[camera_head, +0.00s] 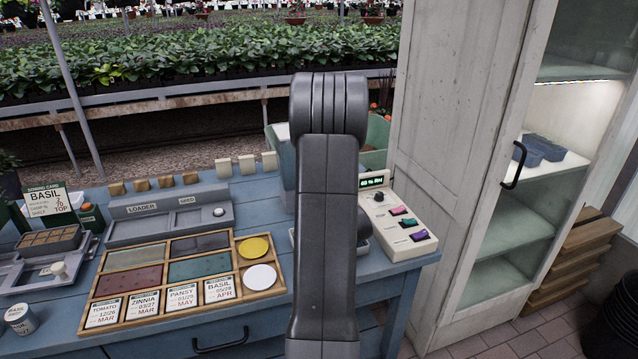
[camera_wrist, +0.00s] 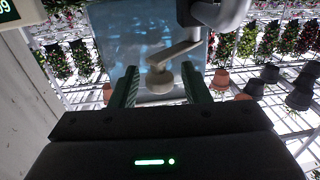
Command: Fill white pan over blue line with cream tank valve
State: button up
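The wrist view, which looks rolled over, shows a cream valve lever (camera_wrist: 172,55) ending in a round cream knob (camera_wrist: 160,79) in front of the bluish, see-through tank (camera_wrist: 120,40). My gripper (camera_wrist: 161,88) is open, its green fingers on either side of the knob with visible gaps. I cannot tell how deep the knob sits between them. In the head view my arm hides the gripper and valve; only the left edge of the tank (camera_head: 282,160) shows. Pale edges of what may be the white pan (camera_head: 364,246) show beside my arm. The blue line is not visible.
A control box (camera_head: 398,222) with a lit display stands right of my arm. A wooden seed tray (camera_head: 262,290) with labelled cards and yellow and white discs lies left. A grey loader (camera_head: 165,224) stands behind it. A white cabinet (camera_head: 455,120) stands close on the right.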

jog(key=shift+s, duration=0.1)
jog(key=b+v, duration=0.2)
jog(key=v, duration=1.1)
jog(key=shift+s+d, duration=0.2)
jog(key=shift+s, duration=0.1)
jog(key=shift+w, duration=0.15)
jog(key=p+x, duration=0.2)
jog(key=x, duration=1.1)
jog(key=shift+w+a, duration=0.2)
jog(key=shift+w, duration=0.1)
